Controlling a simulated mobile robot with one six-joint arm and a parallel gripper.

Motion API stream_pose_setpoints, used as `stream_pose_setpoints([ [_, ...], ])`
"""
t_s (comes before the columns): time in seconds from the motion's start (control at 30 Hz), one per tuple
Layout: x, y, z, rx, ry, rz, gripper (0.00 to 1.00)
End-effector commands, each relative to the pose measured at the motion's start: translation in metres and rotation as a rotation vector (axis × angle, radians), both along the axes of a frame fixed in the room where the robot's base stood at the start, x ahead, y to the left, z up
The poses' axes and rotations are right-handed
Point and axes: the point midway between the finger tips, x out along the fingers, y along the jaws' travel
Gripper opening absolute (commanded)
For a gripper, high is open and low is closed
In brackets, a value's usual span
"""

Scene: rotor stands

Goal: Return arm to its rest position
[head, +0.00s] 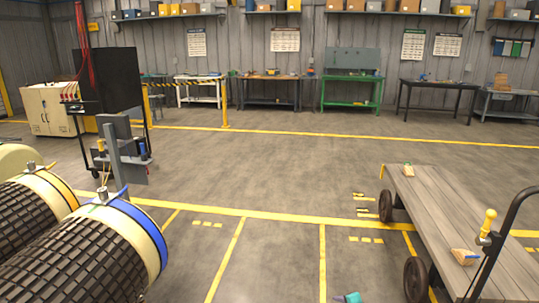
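My gripper and arm do not show in the head view, so their pose cannot be seen. Two large dark ribbed rotors lie at the lower left. The nearer rotor (75,262) has a cream end with a blue band and a metal stub on top. The farther rotor (30,215) has a cream end with a yellow band. Their lower parts are cut off by the frame.
A flat wooden cart (455,215) with dark wheels stands at the right, bearing small blocks. A grey post stand (118,160) is behind the rotors. A small teal object (350,297) shows at the bottom edge. The middle floor (290,175) is clear; workbenches line the back wall.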

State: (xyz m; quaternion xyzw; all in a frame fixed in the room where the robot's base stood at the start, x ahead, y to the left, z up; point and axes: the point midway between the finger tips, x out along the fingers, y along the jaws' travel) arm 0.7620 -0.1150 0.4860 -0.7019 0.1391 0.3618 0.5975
Motion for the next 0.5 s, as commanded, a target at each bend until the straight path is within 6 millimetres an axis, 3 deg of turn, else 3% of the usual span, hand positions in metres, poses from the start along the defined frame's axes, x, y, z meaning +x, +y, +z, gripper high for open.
stream_pose_setpoints([
  [0.03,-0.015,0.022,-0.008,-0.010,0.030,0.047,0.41],
  [0.2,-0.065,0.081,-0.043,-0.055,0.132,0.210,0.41],
  [0.37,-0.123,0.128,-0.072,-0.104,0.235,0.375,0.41],
  [0.5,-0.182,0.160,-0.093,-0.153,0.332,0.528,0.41],
])
